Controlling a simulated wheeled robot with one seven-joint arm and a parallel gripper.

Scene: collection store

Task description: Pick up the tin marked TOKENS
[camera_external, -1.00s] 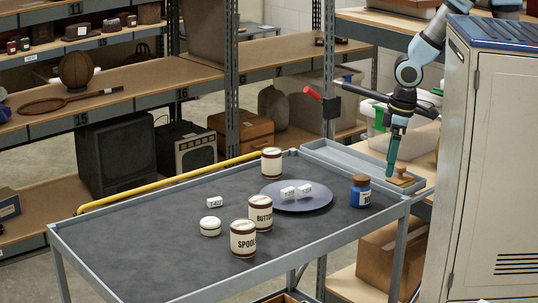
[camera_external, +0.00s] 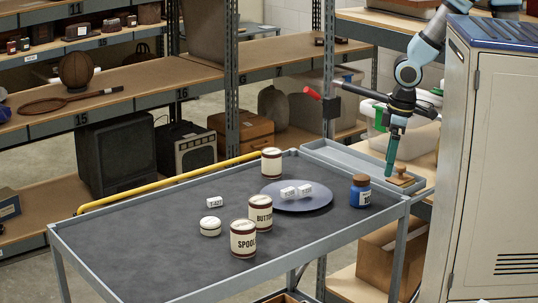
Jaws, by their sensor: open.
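Three cream tins with dark red bands stand upright on the grey cart top (camera_external: 130,235). The nearest tin reads SPOOL (camera_external: 243,239), with the end of the word out of sight. Beside and behind it is a tin reading BUTTO (camera_external: 260,213), partly covered by it. The third tin (camera_external: 271,161) stands at the far edge, and its label is too small to read. I cannot make out TOKENS on any tin. My gripper (camera_external: 391,173), with teal fingers, is open and empty, pointing down at the cart's right end, apart from all the tins.
A low white round tin (camera_external: 210,226) and a white tag block (camera_external: 214,202) lie left. A locker (camera_external: 490,160) stands at right.

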